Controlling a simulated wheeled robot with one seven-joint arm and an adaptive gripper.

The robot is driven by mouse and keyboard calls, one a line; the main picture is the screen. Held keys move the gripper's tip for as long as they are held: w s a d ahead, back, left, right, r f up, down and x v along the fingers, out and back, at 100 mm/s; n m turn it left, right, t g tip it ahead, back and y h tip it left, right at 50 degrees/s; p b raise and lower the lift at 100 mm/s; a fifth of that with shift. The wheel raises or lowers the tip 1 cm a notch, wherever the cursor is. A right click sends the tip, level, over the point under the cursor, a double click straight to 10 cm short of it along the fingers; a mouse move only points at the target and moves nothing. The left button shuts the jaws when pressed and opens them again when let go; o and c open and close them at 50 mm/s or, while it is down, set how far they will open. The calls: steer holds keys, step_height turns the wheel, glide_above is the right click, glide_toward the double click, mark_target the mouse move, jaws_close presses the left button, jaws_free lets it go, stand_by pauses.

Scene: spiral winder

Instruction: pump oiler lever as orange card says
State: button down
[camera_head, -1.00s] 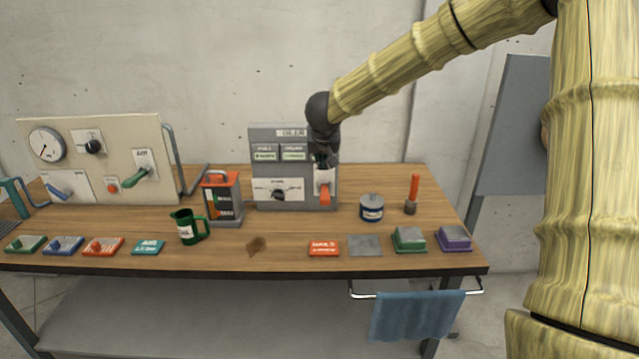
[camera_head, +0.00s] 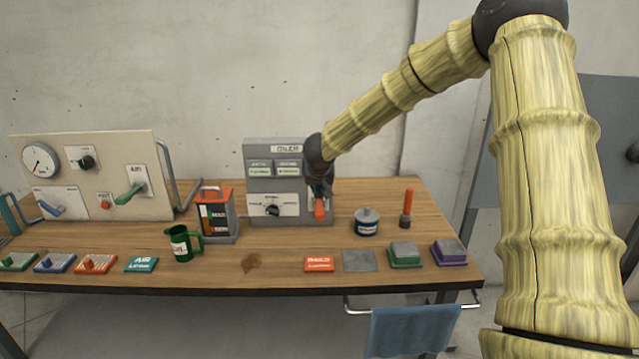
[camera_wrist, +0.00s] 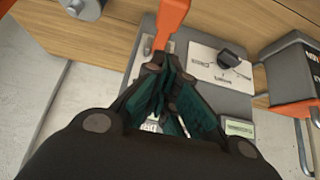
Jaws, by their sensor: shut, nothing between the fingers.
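The grey oiler box (camera_head: 262,184) stands at the back of the bench, with two small green displays and a white panel with a black knob (camera_head: 272,210). Its orange lever (camera_head: 320,209) hangs at the right of its front, handle down. My gripper (camera_head: 319,189) is shut and empty, right at the upper part of the lever. In the wrist view the lever (camera_wrist: 170,22) lies just beyond my shut fingertips (camera_wrist: 167,62); I cannot tell whether they touch. The orange card (camera_head: 318,264) lies near the front edge; its top line looks like "RAILS", the smaller line is unreadable.
A lidded tin (camera_head: 367,222) and an orange-handled tool (camera_head: 406,208) stand right of the oiler. A black-and-orange lantern-like unit (camera_head: 218,216) and a green jug (camera_head: 183,243) stand left. A gauge panel (camera_head: 90,175) is farther left. Cards and blocks line the front edge.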

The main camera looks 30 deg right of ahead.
mark_target(318, 208)
step_height(318, 208, down, 4)
steer(key=shift+w+d+r, duration=0.1)
steer(key=shift+w+r, duration=0.05)
steer(key=shift+r, duration=0.1)
steer(key=shift+f, duration=0.7)
steer(key=shift+a+f+b, duration=0.15)
steer(key=shift+a+b, duration=0.05)
steer(key=shift+b, duration=0.3)
